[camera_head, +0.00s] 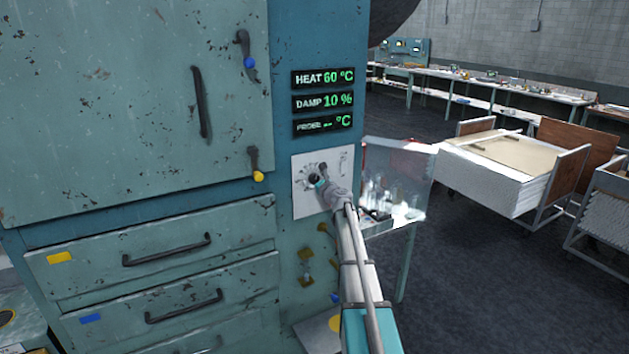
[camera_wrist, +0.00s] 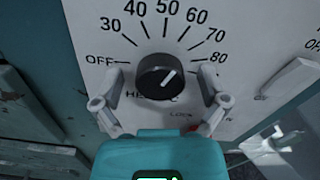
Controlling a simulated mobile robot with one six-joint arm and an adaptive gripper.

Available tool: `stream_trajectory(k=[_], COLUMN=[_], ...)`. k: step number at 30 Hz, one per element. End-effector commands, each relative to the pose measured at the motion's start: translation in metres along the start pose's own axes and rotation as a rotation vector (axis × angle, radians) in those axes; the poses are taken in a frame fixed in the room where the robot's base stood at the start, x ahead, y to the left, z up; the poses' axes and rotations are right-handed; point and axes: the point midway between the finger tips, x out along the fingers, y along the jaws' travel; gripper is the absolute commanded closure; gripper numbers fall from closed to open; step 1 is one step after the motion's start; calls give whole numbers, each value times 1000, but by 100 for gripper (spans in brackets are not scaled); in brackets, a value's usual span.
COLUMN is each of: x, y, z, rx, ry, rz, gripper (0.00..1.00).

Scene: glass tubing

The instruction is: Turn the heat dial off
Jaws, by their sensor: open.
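The heat dial (camera_wrist: 158,78) is a round black knob with a white pointer line on a pale panel (camera_wrist: 245,20). In the wrist view its line points up and right, toward about 60. OFF is printed at its left, with numbers from 30 to 80 around it. My gripper (camera_wrist: 160,80) is open, with one finger at each side of the dial and gaps showing between fingers and knob. In the head view my gripper (camera_head: 325,186) is at the panel, partly covering the dial area. The heat readout (camera_head: 324,77) shows 60 °C.
Damp and probe readouts (camera_head: 323,113) sit below the heat readout. A blue cabinet door (camera_head: 120,100) and drawers (camera_head: 165,250) are left. A side shelf with glassware (camera_head: 385,205) stands close right of my arm.

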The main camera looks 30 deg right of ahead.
Motion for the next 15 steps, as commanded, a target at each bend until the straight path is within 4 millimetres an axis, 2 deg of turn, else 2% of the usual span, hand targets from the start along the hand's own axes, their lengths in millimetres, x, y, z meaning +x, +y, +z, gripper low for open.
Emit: stream_trajectory(k=[4, 15], x=[0, 0], y=[0, 0], z=[0, 0], rx=[0, 0], ry=[0, 0], rz=[0, 0], gripper=[9, 77])
